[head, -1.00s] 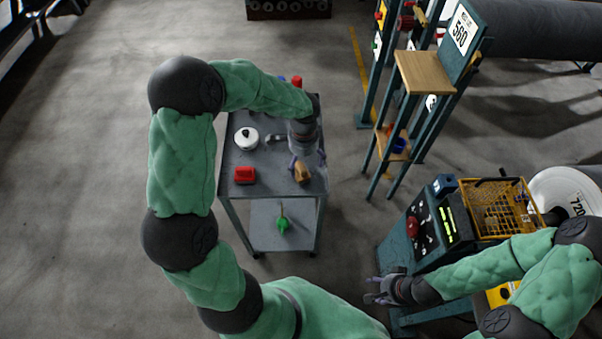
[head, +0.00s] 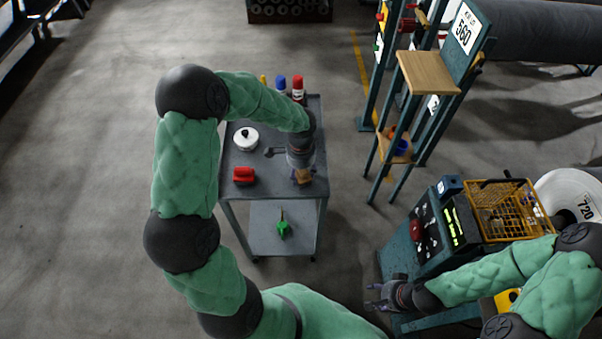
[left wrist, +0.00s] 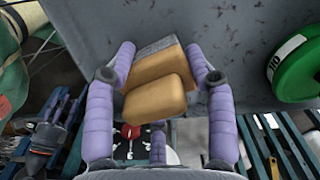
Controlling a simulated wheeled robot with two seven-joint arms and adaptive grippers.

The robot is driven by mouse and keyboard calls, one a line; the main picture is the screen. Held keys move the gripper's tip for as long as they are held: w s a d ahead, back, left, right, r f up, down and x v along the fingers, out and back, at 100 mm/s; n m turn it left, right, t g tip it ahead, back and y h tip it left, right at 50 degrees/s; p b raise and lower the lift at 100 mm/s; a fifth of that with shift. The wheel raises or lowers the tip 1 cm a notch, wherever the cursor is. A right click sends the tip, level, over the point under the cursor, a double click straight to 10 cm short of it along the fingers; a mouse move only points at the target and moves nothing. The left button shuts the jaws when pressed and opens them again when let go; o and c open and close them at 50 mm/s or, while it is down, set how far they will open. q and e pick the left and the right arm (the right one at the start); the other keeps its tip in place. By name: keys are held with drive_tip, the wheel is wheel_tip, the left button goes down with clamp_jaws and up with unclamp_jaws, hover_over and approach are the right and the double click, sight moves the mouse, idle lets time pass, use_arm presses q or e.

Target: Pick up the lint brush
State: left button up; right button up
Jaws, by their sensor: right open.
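The lint brush is a tan wooden block with a grey strip along one side. In the left wrist view the brush (left wrist: 160,92) lies between the two purple fingers of my left gripper (left wrist: 160,58). I cannot tell whether both fingers press on it. In the head view my left gripper (head: 302,170) is over the brush (head: 304,178) on the grey cart top (head: 270,187) and hides part of it. My right gripper (head: 376,296) is open and empty, beside the teal machine at lower right.
A red object (head: 244,175), a white round container (head: 246,138) and blue (head: 281,84) and red-capped (head: 298,88) bottles stand on the cart. A green tool (head: 283,227) lies on its lower shelf. A shelf rack (head: 425,75) stands right.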

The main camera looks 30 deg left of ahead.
use_arm(q)
drive_tip(key=c, duration=0.4)
drive_tip(key=shift+r, duration=0.5)
wheel_tip(320, 180, up, 2)
drive_tip(key=shift+r+p, duration=0.1)
drive_tip(key=shift+p, duration=0.55)
drive_tip(key=s+d+r+p, duration=0.1)
drive_tip(key=s+d+r, duration=0.2)
drive_tip(key=s+d+r+p, duration=0.2)
drive_tip(key=s+d+r, duration=0.1)
drive_tip(key=s, duration=0.1)
drive_tip(key=s+d+r+p, duration=0.2)
drive_tip(key=s+d+r, duration=0.1)
drive_tip(key=shift+s+r, duration=0.3)
drive_tip(key=shift+r, duration=0.05)
